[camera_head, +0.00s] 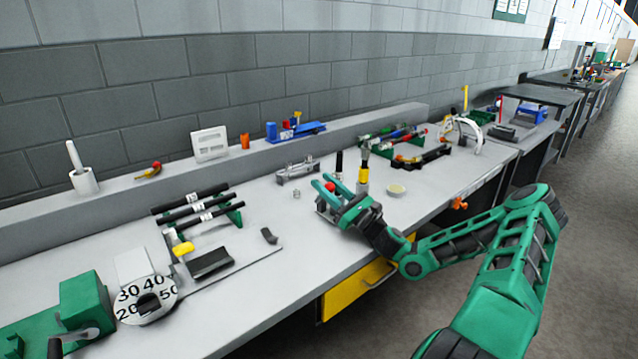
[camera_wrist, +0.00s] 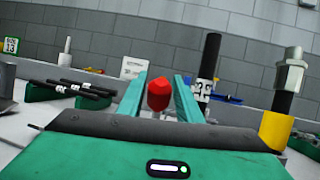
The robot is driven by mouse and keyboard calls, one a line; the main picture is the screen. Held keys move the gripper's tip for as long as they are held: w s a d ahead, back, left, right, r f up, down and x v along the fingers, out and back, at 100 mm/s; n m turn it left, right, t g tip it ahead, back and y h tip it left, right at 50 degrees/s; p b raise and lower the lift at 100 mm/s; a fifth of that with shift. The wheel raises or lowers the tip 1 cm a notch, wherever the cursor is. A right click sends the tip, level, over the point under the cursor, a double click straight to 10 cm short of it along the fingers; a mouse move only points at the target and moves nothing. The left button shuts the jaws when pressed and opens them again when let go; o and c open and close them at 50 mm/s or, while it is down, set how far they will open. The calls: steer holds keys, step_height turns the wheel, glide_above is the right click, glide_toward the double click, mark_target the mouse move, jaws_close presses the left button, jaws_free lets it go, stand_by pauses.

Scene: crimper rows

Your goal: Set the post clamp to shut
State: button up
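A red knob (camera_head: 330,186), apparently the tip of the post clamp's handle, shows at my gripper near the front middle of the bench. A grey metal part (camera_head: 322,206), perhaps the clamp's body, shows below it, mostly hidden by my gripper. My gripper (camera_head: 336,188) has its green fingers apart. The clamp's jaw and position are hidden.
A yellow-banded post (camera_head: 363,176) and a black post (camera_head: 339,164) stand just behind and right of my gripper. A pale round dish (camera_head: 396,190) lies to the right. A metal fixture (camera_head: 297,170) sits behind. Black rods (camera_head: 200,205) on green holders lie left. An open yellow drawer (camera_head: 358,290) is below.

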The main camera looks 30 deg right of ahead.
steer(key=v, duration=0.8)
steer(key=shift+s+f, duration=0.25)
steer(key=shift+d, duration=0.1)
